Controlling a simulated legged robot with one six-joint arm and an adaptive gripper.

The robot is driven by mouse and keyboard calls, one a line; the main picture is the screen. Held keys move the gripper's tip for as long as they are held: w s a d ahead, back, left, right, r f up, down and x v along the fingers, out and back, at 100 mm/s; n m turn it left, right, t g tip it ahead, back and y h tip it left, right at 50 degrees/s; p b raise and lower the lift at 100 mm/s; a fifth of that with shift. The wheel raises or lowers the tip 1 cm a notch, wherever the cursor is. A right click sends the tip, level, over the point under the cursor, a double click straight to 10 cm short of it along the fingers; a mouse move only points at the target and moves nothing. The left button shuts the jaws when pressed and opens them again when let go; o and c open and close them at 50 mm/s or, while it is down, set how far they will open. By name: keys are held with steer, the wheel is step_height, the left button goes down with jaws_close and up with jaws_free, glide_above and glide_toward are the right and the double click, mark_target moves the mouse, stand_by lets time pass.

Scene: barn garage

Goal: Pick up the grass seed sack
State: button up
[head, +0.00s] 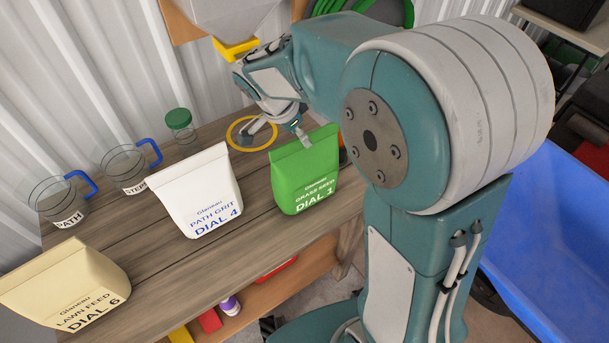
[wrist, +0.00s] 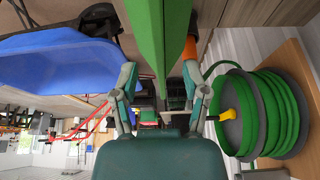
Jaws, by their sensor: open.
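The green grass seed sack (head: 306,178), labelled DIAL 1, stands upright on the wooden bench near its right end. My gripper (head: 277,136) is open at the sack's top edge, with one finger on the far left side and the other overlapping the sack's top in the picture. In the wrist view the sack (wrist: 148,35) shows edge-on as a narrow green shape between the two spread fingers of my gripper (wrist: 161,88). I cannot tell whether either finger touches it.
A white path grit sack (head: 203,195) stands left of it and a cream lawn feed sack (head: 65,285) at front left. Two clear jugs with blue handles (head: 125,168), a green-lidded jar (head: 180,125) and a yellow ring (head: 240,145) sit behind. A blue tub (head: 550,230) is at right.

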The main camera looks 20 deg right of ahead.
mark_target(305, 169)
steer(key=shift+x, duration=1.7)
steer(key=shift+w+f, duration=0.15)
steer(key=shift+c, duration=0.3)
jaws_close()
